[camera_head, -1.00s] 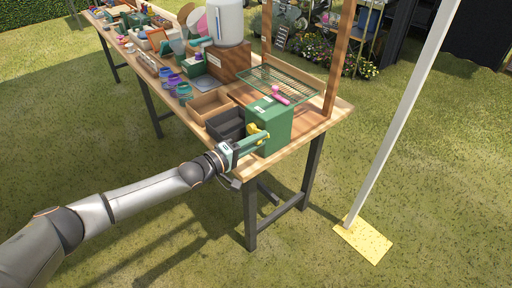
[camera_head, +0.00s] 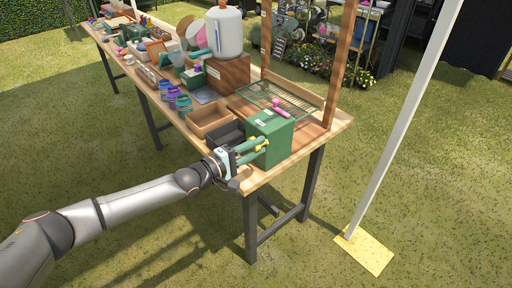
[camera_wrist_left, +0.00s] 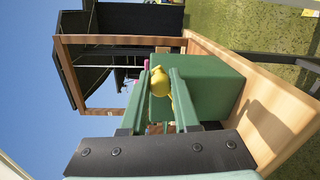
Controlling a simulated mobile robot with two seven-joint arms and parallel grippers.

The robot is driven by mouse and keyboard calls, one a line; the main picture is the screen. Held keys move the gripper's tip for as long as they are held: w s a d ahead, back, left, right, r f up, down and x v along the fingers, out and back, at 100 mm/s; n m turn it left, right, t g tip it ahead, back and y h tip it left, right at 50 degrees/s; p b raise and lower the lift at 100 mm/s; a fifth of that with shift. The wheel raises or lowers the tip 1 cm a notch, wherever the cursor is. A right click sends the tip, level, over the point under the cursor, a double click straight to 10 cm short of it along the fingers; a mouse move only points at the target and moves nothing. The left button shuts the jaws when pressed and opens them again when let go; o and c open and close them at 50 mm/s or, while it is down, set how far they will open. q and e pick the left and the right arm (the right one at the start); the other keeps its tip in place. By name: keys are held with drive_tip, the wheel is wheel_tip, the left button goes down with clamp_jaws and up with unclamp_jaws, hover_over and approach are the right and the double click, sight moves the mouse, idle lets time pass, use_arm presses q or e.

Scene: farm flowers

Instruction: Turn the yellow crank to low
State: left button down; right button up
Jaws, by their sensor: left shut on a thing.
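The yellow crank (camera_wrist_left: 160,82) is on the side of the green box (camera_head: 272,135), which stands at the near end of the wooden table. My left gripper (camera_head: 262,143) has its green fingers on both sides of the crank's knob and is shut on it. In the left wrist view the yellow knob sits between the two fingertips (camera_wrist_left: 163,75), with the green box (camera_wrist_left: 215,75) behind and to the right. The fingers hide part of the crank, and I cannot read its setting. My right gripper is not in view.
A dark grey bin (camera_head: 228,133) and a wooden tray (camera_head: 210,118) stand left of the green box. A wire rack (camera_head: 280,92) and a pink tool (camera_head: 281,110) are behind and on it. A wooden post (camera_head: 340,65) rises from the table's right side.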

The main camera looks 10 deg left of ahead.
use_arm(q)
drive_tip(key=c, duration=0.7)
unclamp_jaws()
drive_tip(key=shift+o, duration=0.2)
drive_tip(key=v, duration=1.2)
drive_tip(key=shift+s+a+r, duration=0.15)
drive_tip(key=shift+s+a, duration=0.05)
drive_tip(key=shift+d, duration=0.1)
